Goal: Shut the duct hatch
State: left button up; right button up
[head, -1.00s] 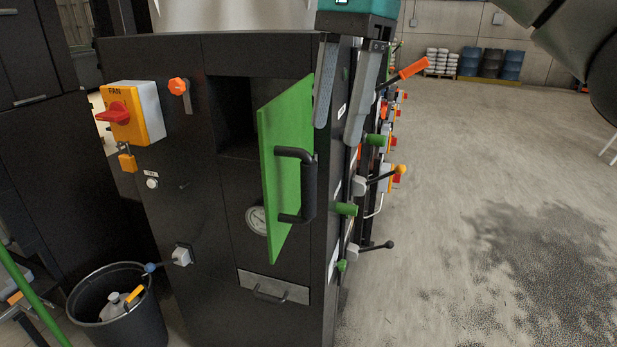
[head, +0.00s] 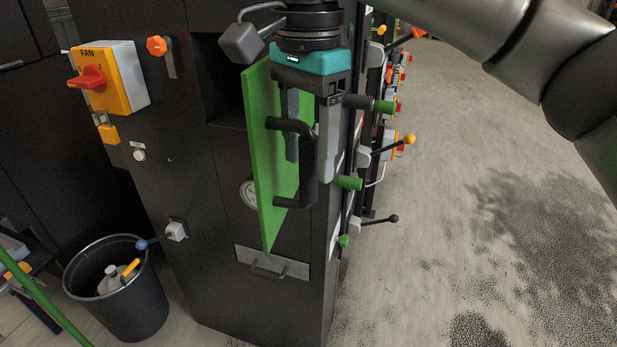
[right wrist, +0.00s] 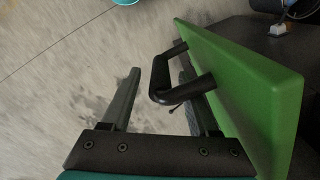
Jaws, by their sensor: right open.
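The duct hatch (head: 262,150) is a green panel standing open, swung out from the dark opening (head: 222,85) in the black cabinet. Its black bar handle (head: 307,175) is on the face turned right. My right gripper (head: 310,165) points down at the handle, its fingers apart. In the right wrist view the open fingers (right wrist: 158,85) appear on either side of the handle (right wrist: 160,72), with the green hatch (right wrist: 245,95) to the right. The handle does not look gripped; I cannot tell whether a finger touches it. My left gripper is not in view.
A yellow fan switch box (head: 120,78) and an orange knob (head: 157,46) are on the cabinet front. Levers with green grips (head: 350,183) stick out on its right side. A black bucket (head: 135,305) stands at lower left. The floor at right is clear.

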aim_at(309, 178)
jog(key=shift+f, duration=2.2)
grip_shut()
jog(key=shift+r, duration=0.1)
